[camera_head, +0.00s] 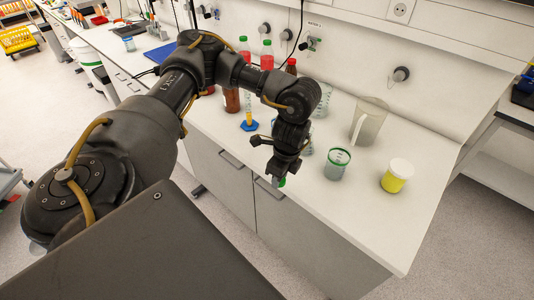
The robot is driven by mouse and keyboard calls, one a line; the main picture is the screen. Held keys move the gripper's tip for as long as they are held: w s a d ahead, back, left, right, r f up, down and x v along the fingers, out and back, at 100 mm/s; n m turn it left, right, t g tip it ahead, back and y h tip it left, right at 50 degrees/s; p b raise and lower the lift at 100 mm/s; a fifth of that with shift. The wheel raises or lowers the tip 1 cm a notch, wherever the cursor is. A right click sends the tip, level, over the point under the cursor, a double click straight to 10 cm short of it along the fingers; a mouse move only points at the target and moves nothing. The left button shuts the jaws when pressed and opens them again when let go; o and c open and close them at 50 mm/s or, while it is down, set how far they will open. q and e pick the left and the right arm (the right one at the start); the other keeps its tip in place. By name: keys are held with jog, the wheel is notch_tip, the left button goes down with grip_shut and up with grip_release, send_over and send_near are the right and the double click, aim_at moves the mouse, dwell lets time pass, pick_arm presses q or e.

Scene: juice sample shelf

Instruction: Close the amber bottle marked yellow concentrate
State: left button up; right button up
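A brown-amber bottle (231,101) stands on the bench behind my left arm, which hides its upper part; I cannot read any label or see its mouth. A second brownish bottle with a red cap (291,64) stands farther back, mostly hidden by the arm. My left gripper (280,179) hangs downward at the bench's front edge, right of and nearer than the amber bottle. A small green piece shows at its fingertips; I cannot tell whether it is a held cap. My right gripper is not in view.
A blue-based cylinder with yellow liquid (249,119) stands left of the gripper. To the right are a green-rimmed beaker (337,164), a clear pitcher (369,121) and a white-lidded yellow jar (397,176). Green-capped red bottles (267,56) stand behind. The bench's front right is clear.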

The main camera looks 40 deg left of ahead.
pick_arm(q)
jog(key=s+d+f+n, duration=0.1)
jog(key=d+f+n, duration=0.3)
jog(key=d+n, duration=0.2)
jog(key=shift+s+d+f+n+g+b, duration=0.3)
jog(key=shift+s+d+g+b, duration=0.05)
jog(key=shift+d+g, duration=0.1)
jog(key=d+f+n+b, duration=0.2)
jog(key=f, duration=0.1)
jog(key=d+f+n+b, duration=0.1)
jog(key=f, duration=0.1)
jog(key=shift+s+f+h, duration=0.1)
jog(key=shift+s+h, duration=0.2)
jog(key=shift+s, duration=0.05)
jog(key=shift+n, duration=0.3)
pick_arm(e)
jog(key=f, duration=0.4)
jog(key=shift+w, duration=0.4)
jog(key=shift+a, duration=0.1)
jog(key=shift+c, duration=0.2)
